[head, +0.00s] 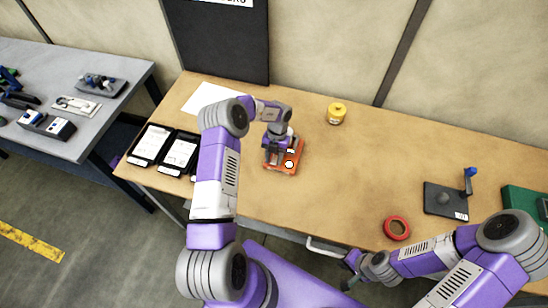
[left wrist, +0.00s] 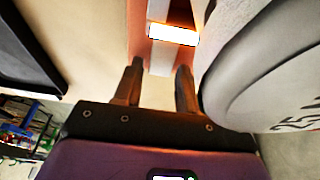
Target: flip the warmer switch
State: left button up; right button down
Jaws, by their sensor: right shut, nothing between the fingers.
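The warmer is an orange box (head: 291,166) on the wooden table, left of the middle. In the left wrist view its orange body (left wrist: 138,38) and a bright, glowing white patch show at the top. My left gripper (head: 277,145) points down over the warmer and hides part of it. In the left wrist view the two fingers of my left gripper (left wrist: 158,86) are apart, with the orange and pale surface beyond them. I cannot make out the switch or tell whether a finger touches it. My right gripper (head: 350,268) is shut and empty by the table's front edge.
A yellow jar (head: 336,113) stands behind and right of the warmer. Black trays with papers (head: 150,145) lie to the left, and a white sheet (head: 203,97) behind. A red ring (head: 396,228) and a dark stand (head: 445,200) are at right. The table's middle is clear.

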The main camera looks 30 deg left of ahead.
aim_at(276, 157)
pick_arm(q)
jog(key=shift+o, duration=0.9)
jog(key=shift+b+v, duration=0.3)
jog(key=shift+v, duration=3.5)
